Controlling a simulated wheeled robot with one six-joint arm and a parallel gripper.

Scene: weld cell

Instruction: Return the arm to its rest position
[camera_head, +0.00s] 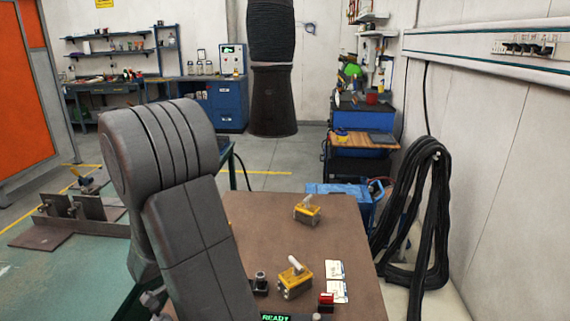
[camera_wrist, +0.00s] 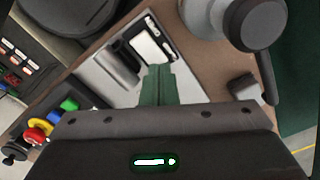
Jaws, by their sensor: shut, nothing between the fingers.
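My arm's large grey links (camera_head: 188,200) rise at the left-centre of the head view, in front of the brown tabletop. A lit "READY" label shows at the bottom edge of that view, but my fingers do not show there. In the wrist view my gripper (camera_wrist: 158,72) has its green fingers together, with nothing held between them. Past the fingertips lies a pale panel with a white rectangle (camera_wrist: 148,42) in a dark frame. How far the fingertips are above it cannot be told.
The brown tabletop (camera_head: 330,225) holds two yellow blocks with pale handles, the nearer (camera_head: 294,282) and the farther (camera_head: 307,210), plus white cards (camera_head: 335,280) and a small red item (camera_head: 326,300). Black hoses (camera_head: 437,220) hang at right. Green table (camera_head: 70,275) at left.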

